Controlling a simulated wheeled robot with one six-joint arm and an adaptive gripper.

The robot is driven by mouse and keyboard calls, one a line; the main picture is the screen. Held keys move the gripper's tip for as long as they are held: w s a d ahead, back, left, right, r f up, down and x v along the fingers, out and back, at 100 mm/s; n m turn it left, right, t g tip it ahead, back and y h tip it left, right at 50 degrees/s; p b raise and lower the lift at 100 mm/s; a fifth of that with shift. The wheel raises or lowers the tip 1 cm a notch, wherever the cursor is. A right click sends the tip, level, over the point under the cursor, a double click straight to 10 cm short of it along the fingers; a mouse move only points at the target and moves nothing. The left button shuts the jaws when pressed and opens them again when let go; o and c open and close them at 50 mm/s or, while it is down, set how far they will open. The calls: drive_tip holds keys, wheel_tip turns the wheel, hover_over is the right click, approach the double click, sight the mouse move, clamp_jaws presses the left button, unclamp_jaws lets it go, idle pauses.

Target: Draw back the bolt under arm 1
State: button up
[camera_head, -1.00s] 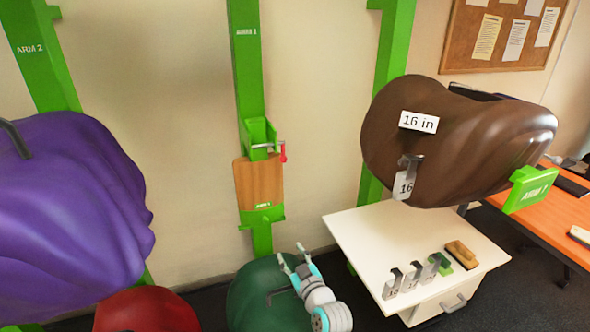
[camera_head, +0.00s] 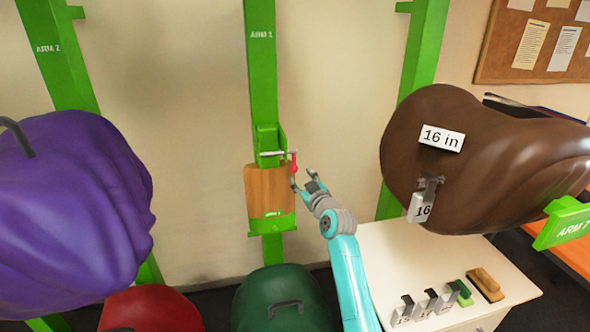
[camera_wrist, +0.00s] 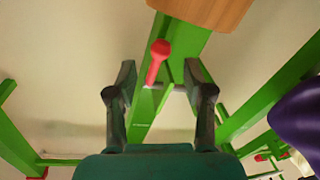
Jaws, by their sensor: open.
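The bolt (camera_head: 276,153) is a thin grey rod across the green bracket on the post labelled ARM 1 (camera_head: 262,90). Its red handle (camera_head: 294,162) hangs at the right end. In the wrist view the red handle (camera_wrist: 158,60) shows ahead, between the two fingers in the picture. My gripper (camera_head: 304,179) is open and comes from the lower right, its fingertips just beside and below the handle. It also shows in the wrist view (camera_wrist: 161,82). I cannot tell whether a finger touches the handle. A wooden board (camera_head: 268,190) sits below the bracket.
A brown saddle (camera_head: 470,150) tagged 16 in sits on an arm at right. A purple saddle (camera_head: 75,200) is at left; red (camera_head: 150,310) and green (camera_head: 255,295) saddles are low. A white cabinet (camera_head: 385,245) holds several numbered pieces. The wall around the post is clear.

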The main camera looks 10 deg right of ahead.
sight(296, 171)
drive_tip(key=shift+w+a, duration=0.2)
drive_tip(key=shift+w, duration=0.9)
drive_tip(key=shift+w+a, duration=0.25)
drive_tip(key=shift+w, duration=0.9)
drive_tip(key=shift+w+a, duration=0.2)
drive_tip(key=shift+w, duration=0.9)
clamp_jaws()
